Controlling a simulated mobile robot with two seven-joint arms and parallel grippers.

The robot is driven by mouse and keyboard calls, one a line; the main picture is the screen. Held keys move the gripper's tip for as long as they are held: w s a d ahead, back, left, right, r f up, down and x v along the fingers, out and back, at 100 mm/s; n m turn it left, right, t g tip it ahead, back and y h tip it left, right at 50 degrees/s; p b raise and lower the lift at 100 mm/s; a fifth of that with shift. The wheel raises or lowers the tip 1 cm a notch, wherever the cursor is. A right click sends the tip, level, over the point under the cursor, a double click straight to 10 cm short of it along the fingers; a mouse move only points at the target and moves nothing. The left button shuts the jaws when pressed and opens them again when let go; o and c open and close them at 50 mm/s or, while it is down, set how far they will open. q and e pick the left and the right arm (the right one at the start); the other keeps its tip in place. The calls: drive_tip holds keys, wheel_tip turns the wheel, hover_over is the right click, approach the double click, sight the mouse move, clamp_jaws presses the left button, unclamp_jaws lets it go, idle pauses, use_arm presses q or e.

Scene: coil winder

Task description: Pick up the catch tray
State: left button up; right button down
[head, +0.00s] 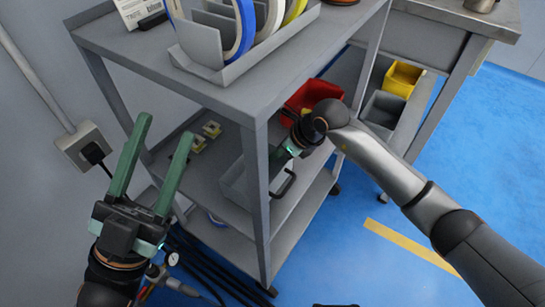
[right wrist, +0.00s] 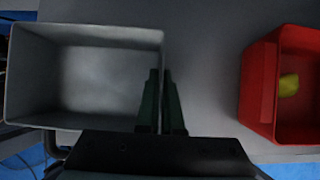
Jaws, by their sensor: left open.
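The catch tray, a grey open box (right wrist: 95,75), fills the left of the right wrist view and looks empty. In the head view the grey tray (head: 234,182) sits on the cart's middle shelf, partly hidden by the cart's front post. My right gripper (right wrist: 161,70) has its green fingers close together at the tray's right wall, one inside and one outside, with the wall between them. In the head view my right gripper (head: 279,157) reaches in beside the post, its fingertips mostly hidden. My left gripper (head: 166,126) is open and empty, left of the cart.
A red bin (right wrist: 257,90) with a yellow item stands right of the tray on the same shelf. The cart's post (head: 257,190) and top shelf (head: 245,100) hem in the right arm. Spools in a rack (head: 215,60) stand on top. A wall socket (head: 82,148) is at left.

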wheel_tip(320, 180, up, 3)
drive_tip(key=shift+r+p, duration=0.1)
drive_tip(key=shift+p, duration=0.7)
drive_tip(key=s+d+r+p, duration=0.4)
drive_tip(key=s+d+r, duration=0.4)
drive_tip(key=d, duration=0.3)
drive_tip(key=shift+d+r+p, duration=0.3)
drive_tip(key=shift+r+p, duration=0.1)
drive_tip(key=shift+r, duration=0.25)
